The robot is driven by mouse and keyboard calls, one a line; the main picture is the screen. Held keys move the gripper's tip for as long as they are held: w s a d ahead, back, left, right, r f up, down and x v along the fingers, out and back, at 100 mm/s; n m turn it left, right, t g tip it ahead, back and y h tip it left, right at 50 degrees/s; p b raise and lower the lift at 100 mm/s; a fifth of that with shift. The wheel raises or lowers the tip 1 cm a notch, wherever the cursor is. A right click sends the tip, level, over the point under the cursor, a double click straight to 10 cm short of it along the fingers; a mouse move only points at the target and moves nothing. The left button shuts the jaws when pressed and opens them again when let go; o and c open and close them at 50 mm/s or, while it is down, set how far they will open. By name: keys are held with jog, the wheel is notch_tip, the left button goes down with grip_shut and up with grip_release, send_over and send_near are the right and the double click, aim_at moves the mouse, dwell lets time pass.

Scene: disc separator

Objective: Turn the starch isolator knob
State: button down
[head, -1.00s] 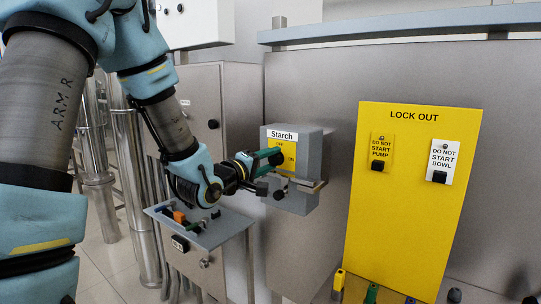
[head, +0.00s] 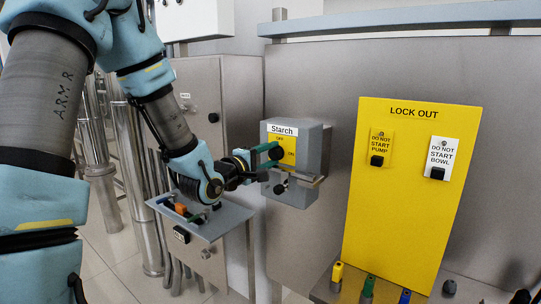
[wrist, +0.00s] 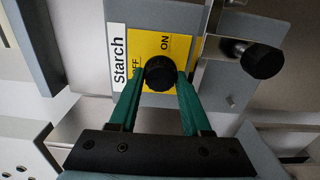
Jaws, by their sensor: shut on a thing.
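The starch isolator is a grey box (head: 312,150) on the steel cabinet, with a white "Starch" label (head: 283,130) and a yellow OFF/ON plate (head: 289,142). In the wrist view its round black knob (wrist: 158,75) sits on the yellow plate (wrist: 148,45), between the words OFF and ON. My gripper (wrist: 161,76) has its green fingers on either side of the knob and is shut on it. Which way the knob points is unclear.
A black ball-ended handle (wrist: 258,60) sticks out beside the plate. A yellow LOCK OUT board (head: 400,210) with two tags stands to the right. A grey shelf (head: 215,220) with coloured items is below my wrist.

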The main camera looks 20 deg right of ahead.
jog(key=shift+c, duration=2)
grip_release()
jog(key=shift+o, duration=0.2)
jog(key=shift+f, duration=0.15)
